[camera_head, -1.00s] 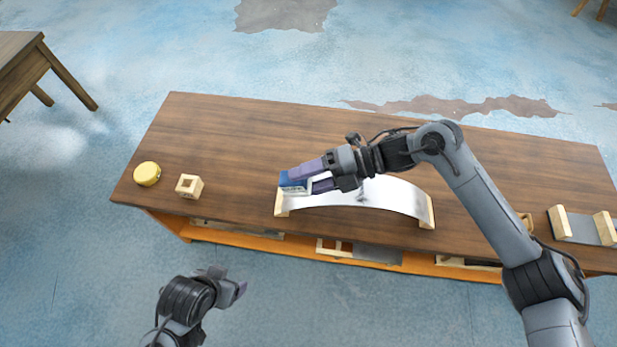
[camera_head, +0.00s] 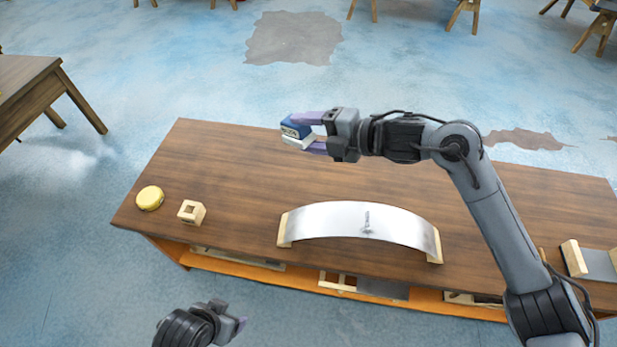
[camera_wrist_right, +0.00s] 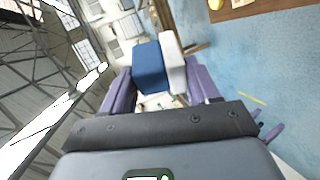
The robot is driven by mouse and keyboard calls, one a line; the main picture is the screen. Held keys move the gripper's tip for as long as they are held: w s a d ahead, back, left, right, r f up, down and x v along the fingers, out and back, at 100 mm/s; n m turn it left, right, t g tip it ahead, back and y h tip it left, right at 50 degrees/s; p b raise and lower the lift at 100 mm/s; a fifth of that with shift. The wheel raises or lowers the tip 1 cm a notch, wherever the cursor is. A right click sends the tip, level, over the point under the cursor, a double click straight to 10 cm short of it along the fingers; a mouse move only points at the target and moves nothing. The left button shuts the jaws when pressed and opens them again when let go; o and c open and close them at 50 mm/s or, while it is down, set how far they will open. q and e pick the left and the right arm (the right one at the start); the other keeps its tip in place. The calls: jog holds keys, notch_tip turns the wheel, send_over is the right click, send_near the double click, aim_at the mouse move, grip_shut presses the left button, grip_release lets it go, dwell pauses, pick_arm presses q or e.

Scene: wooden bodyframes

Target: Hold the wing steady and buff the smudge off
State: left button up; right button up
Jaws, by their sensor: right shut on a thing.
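The wing (camera_head: 330,217) is a curved pale metal panel with wooden end blocks, lying on the wooden bench. A dark grey smudge (camera_head: 367,222) shows on its front face, right of the middle. My right gripper (camera_head: 303,133) is shut on a blue and white block (camera_head: 296,131), raised above the bench behind the wing and apart from it. The block also shows between the fingers in the right wrist view (camera_wrist_right: 150,65). My left gripper (camera_head: 235,325) is low in front of the bench, touching nothing; its fingers are too small and turned to read.
A yellow round tin (camera_head: 150,198) and a small hollow wooden block (camera_head: 191,212) stand on the bench (camera_head: 230,170) at the left. Another metal piece with wooden blocks (camera_head: 598,263) lies at the right end. More parts sit on the lower shelf. The bench's back half is clear.

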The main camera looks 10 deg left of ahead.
jog(key=d+f+m+t+h+b, duration=1.1)
jog(key=d+f+b, duration=0.6)
jog(key=d+f, duration=0.55)
pick_arm(q)
notch_tip(320, 180, down, 33)
jog(key=b, duration=1.4)
pick_arm(e)
jog(key=s+d+f+m+h, duration=0.1)
jog(key=s+f, duration=0.3)
jog(key=f, duration=0.8)
jog(key=s+d+f+m+h, duration=0.1)
jog(key=s+d+f, duration=0.2)
jog(key=f, duration=0.9)
jog(key=s+d+f+m, duration=0.2)
jog(key=s+f, duration=0.5)
jog(key=f, duration=0.5)
jog(key=shift+s+d+h, duration=0.2)
jog(key=shift+d+h, duration=0.2)
pick_arm(q)
jog(key=shift+s, duration=0.1)
